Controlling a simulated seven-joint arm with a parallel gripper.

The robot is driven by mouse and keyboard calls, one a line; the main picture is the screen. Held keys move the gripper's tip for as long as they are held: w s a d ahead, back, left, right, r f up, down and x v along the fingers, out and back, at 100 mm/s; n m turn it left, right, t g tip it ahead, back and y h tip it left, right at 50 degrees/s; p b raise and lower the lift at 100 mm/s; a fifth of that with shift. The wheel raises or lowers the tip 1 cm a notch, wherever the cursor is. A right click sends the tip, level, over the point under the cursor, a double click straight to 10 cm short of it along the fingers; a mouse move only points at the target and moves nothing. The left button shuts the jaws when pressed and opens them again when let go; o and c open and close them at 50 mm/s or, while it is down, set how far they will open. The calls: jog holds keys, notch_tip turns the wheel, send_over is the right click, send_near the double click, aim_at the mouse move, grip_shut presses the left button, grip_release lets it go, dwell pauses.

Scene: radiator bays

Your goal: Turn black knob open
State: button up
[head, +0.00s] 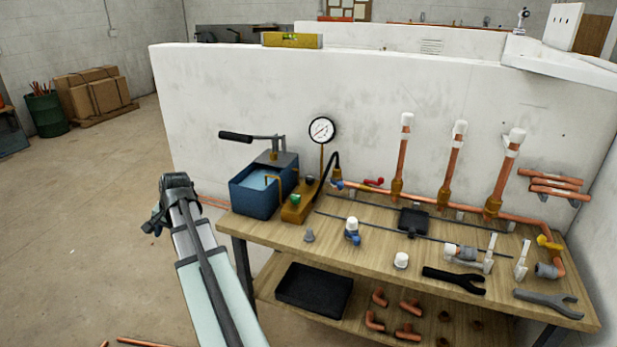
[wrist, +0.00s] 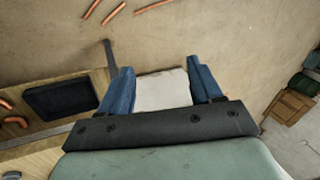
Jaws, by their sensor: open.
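The brass valve block (head: 297,207) sits on the bench beside the blue water tank (head: 262,190). A green knob (head: 295,199) is on its front. A small dark piece (head: 310,180) shows near the block's far end, by the black hose; I cannot tell whether it is the black knob. My gripper (head: 154,226) is left of the bench over the floor, well apart from the block. In the wrist view my gripper (wrist: 163,85) has its blue fingers spread. A pale flat patch shows between them, and I cannot tell what it is.
A pump lever (head: 236,136) and a pressure gauge (head: 322,130) rise by the tank. Copper risers (head: 452,165) stand along the white wall (head: 240,90). Loose fittings and dark wrenches (head: 455,280) lie on the bench (head: 380,240). Floor to the left is mostly clear.

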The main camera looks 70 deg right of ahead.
jog(key=s+d+r+m+t+h, duration=0.1)
jog(key=s+d+r+m, duration=0.2)
jog(key=r, duration=0.6)
jog(key=s+d+r+t+h, duration=0.1)
jog(key=s+d+r, duration=0.25)
jog(key=r, duration=0.55)
jog(key=s+d+r+m+t+h, duration=0.1)
jog(key=s+d+r+m, duration=0.1)
jog(key=d+r, duration=0.5)
jog(key=m+g, duration=0.6)
jog(key=g, duration=0.5)
send_over(310, 177)
jog(key=w+a, duration=0.2)
notch_tip(310, 177, down, 20)
jog(key=shift+x, duration=3.35)
jog(key=shift+w, duration=0.15)
jog(key=c, duration=1)
